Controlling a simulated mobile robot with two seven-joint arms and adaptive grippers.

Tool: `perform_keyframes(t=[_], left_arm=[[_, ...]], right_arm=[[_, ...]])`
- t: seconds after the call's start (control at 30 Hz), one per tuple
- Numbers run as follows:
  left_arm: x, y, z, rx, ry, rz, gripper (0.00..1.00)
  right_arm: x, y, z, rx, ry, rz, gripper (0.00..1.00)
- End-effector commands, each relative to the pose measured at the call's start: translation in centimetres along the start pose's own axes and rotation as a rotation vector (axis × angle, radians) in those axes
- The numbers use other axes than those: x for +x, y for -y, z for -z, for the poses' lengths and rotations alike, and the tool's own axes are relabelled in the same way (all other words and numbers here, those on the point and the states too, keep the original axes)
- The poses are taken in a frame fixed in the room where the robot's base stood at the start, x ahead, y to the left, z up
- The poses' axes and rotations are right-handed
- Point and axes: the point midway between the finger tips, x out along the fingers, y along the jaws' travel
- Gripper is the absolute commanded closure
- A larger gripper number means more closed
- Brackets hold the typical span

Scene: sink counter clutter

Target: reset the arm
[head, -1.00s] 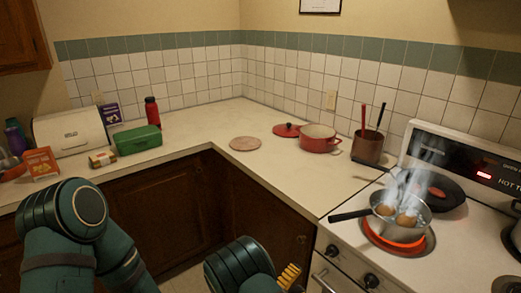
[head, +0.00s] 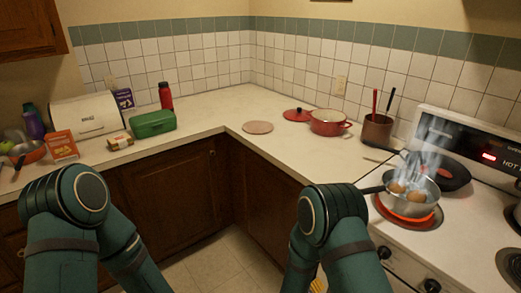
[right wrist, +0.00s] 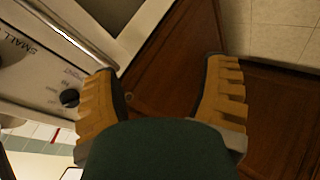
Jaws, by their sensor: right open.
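My right arm (head: 335,230) rises at the lower middle of the head view, in front of the corner cabinets. My right gripper (right wrist: 163,68) shows in the right wrist view with its two yellow ribbed fingers spread wide and nothing between them. In the head view only a sliver of its yellow finger shows beside the arm at the bottom edge. My left arm (head: 75,225) is bent at the lower left of the head view. The left gripper is out of the picture.
A steaming pan (head: 411,194) with brown eggs sits on a glowing burner, its handle close to my right arm. The counter holds a red pot (head: 328,123), a pink disc (head: 257,127), a green box (head: 153,124) and a breadbox (head: 86,117). Oven and cabinet fronts lie near the right gripper.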

Motion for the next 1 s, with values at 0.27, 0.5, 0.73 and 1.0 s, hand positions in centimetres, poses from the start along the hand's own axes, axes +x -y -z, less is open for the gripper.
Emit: perform_keyframes(t=[0.27,0.5,0.73,1.0], left_arm=[[0.0,-0.1,0.0,0.001,0.0,-0.001,0.26],[0.0,0.0,0.0,0.001,0.0,0.0,0.26],[0.0,0.0,0.0,0.001,0.0,0.0,0.26],[0.0,0.0,0.0,0.001,0.0,0.0,0.26]], right_arm=[[-7.0,3.6,-6.1,0.483,0.237,0.587,0.26],[-13.2,4.4,-9.3,0.645,0.448,0.812,0.26],[-13.2,4.4,-9.3,0.645,0.448,0.812,0.26],[-13.2,4.4,-9.3,0.645,0.448,0.812,0.26]])
